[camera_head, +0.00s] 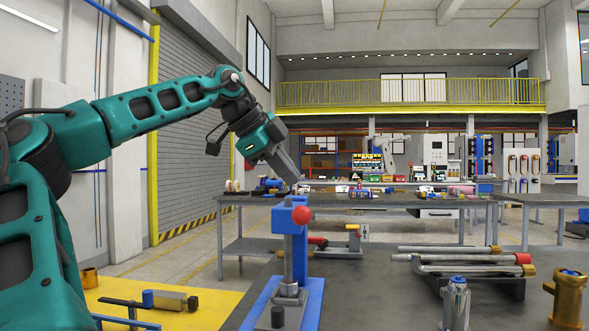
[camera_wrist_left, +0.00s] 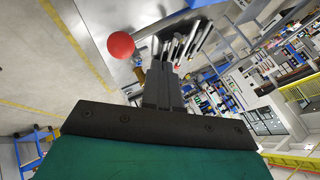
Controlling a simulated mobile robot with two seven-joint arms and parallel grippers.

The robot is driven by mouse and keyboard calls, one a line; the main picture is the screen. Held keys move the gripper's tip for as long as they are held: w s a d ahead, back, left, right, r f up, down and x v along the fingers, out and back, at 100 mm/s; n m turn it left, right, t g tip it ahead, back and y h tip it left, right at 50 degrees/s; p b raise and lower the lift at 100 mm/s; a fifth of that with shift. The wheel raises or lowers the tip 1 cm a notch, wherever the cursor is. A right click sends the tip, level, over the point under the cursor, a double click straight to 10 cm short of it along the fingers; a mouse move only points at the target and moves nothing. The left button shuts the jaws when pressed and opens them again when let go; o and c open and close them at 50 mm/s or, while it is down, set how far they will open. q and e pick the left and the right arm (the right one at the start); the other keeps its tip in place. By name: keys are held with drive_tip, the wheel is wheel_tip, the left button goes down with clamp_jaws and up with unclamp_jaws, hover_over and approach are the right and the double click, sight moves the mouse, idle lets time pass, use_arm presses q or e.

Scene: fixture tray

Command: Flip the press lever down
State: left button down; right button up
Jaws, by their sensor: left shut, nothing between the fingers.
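The press (camera_head: 314,268) is a blue upright frame on a blue base, standing at the near edge of the dark table. Its lever ends in a red ball knob (camera_head: 301,215) near the top of the frame. My left gripper (camera_head: 293,180) is above the press head, with its shut fingers pointing down and right, just above the knob in the picture. In the left wrist view, the red knob (camera_wrist_left: 120,45) shows to the left of the shut, empty fingertips (camera_wrist_left: 158,68), with a visible gap. The lever's arm is mostly hidden. My right gripper is not in view.
Metal rods (camera_head: 465,259) lie on a rack to the right of the press. A silver cylinder (camera_head: 455,303) and a brass fitting (camera_head: 567,297) stand at the near right. A yellow surface (camera_head: 130,297) with loose parts is at the left.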

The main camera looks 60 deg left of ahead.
use_arm(q)
drive_tip(key=s+d+v, duration=0.1)
drive_tip(key=v, duration=0.8)
drive_tip(key=shift+f+p, duration=0.4)
